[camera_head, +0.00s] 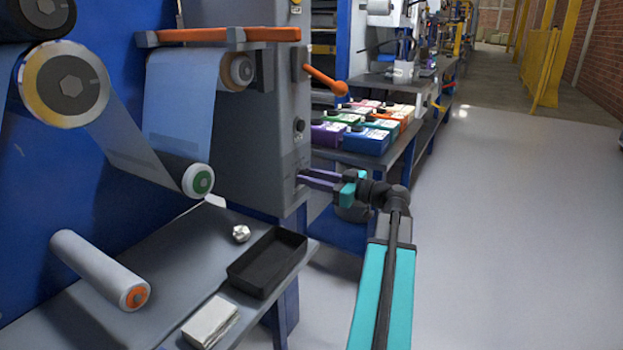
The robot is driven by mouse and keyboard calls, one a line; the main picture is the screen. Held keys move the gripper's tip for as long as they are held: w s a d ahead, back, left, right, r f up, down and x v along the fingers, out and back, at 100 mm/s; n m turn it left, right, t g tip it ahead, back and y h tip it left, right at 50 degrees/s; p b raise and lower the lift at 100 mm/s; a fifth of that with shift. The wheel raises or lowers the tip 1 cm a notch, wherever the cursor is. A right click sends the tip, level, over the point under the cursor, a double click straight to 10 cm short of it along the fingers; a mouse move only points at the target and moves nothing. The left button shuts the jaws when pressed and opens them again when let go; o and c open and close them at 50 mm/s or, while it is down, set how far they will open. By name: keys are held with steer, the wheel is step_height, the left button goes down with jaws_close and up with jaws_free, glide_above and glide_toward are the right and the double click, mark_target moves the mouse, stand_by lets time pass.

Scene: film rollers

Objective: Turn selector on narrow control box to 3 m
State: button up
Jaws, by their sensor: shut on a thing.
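The narrow grey control box (237,150) stands upright left of centre, beside the blue machine wall. My gripper (303,178) reaches left from the teal and black arm, and its fingertips are at the right-hand face of the box, low down. The gripper is shut on a small part there, which appears to be the selector; the fingers hide most of it. The selector's scale marks and its setting are too small to read.
An orange lever (325,81) juts from the box's right face above my gripper. A grey bench (175,265) below holds a black tray (268,262), a metal nut and a white pad. Colored boxes (366,138) stand on a table behind. The floor (500,220) at right is clear.

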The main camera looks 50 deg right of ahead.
steer(key=shift+m+p, duration=0.3)
steer(key=m+p, duration=0.2)
steer(key=m, duration=0.1)
steer(key=shift+r, duration=0.2)
steer(key=m+p, duration=0.2)
steer(key=m, duration=0.1)
steer(key=shift+p, duration=0.35)
steer(key=m+p, duration=0.6)
steer(key=m, duration=0.1)
steer(key=shift+d, duration=0.1)
steer(key=m+p, duration=0.3)
steer(key=p, duration=0.1)
steer(key=shift+m, duration=0.4)
steer(key=shift+f+m+p, duration=0.2)
steer(key=shift+m+p, duration=2.15)
steer(key=shift+m, duration=0.05)
steer(key=shift+f+m+p, duration=0.2)
steer(key=shift+m+p, duration=2.1)
steer(key=shift+m, duration=0.1)
